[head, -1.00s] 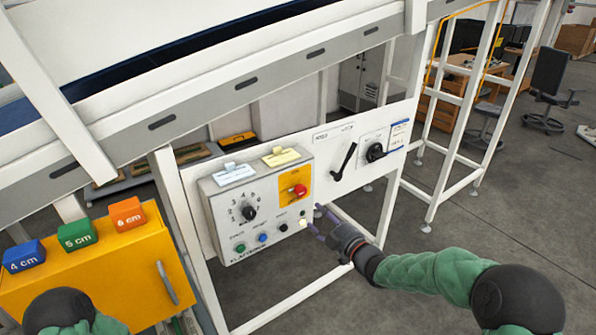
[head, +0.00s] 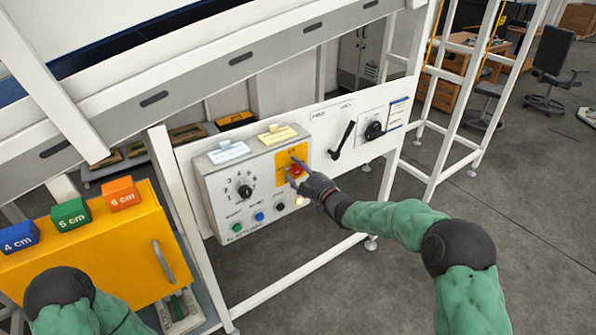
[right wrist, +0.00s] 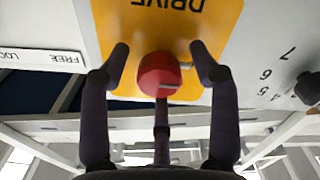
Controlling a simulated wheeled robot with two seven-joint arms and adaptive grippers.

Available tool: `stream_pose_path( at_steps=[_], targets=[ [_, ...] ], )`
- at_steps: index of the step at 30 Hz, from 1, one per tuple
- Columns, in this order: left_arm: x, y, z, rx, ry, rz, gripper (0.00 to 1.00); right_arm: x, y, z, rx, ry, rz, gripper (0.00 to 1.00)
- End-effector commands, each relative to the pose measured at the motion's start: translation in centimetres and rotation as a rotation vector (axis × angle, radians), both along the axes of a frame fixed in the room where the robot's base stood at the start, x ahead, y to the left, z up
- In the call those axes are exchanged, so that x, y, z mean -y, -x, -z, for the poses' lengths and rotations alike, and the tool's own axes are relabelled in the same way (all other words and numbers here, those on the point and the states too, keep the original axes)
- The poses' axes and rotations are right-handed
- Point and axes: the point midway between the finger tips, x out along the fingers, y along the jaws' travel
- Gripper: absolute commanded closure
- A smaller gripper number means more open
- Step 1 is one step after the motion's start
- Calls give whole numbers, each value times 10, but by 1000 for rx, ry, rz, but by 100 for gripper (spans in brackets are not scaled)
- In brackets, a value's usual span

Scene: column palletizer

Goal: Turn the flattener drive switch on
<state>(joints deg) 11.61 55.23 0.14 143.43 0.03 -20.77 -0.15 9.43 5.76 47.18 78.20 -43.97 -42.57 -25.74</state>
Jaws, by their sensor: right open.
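The flattener drive switch is a red knob (head: 296,171) on a yellow plate (head: 283,160) on the grey control box. In the right wrist view the red knob (right wrist: 160,75) sits between my fingers, below the word DRIVE, which appears upside down on the yellow plate (right wrist: 225,20). My right gripper (head: 294,173) is open, with one finger on each side of the knob. I see gaps between both fingers and the knob in the right wrist view (right wrist: 159,52). Part of the knob is hidden by the gripper in the head view. My left gripper is out of view.
The control box (head: 212,195) also carries a numbered dial (head: 245,191) and several buttons. A black lever (head: 343,140) and a black rotary knob (head: 374,130) are on the white panel to the right. A yellow cabinet (head: 100,250) bears several coloured size blocks.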

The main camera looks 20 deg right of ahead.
Motion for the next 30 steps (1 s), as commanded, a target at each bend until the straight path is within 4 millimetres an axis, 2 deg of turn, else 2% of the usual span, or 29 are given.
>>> stream_pose_path(
  at_steps=[9, 10, 15, 16, 30],
  targets=[
    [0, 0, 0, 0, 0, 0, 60, -1, -3, -1, 1, 0, 0, 38],
    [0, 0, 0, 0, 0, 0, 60, -1, -3, -1, 1, 0, 0, 41],
    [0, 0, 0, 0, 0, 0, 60, -1, -3, -1, 1, 0, 0, 89],
    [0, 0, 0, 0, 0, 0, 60, -1, -3, -1, 1, 0, -1, 95],
    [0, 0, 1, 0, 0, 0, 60, -2, -2, -1, -23, -68, -3, 95]
  ],
)
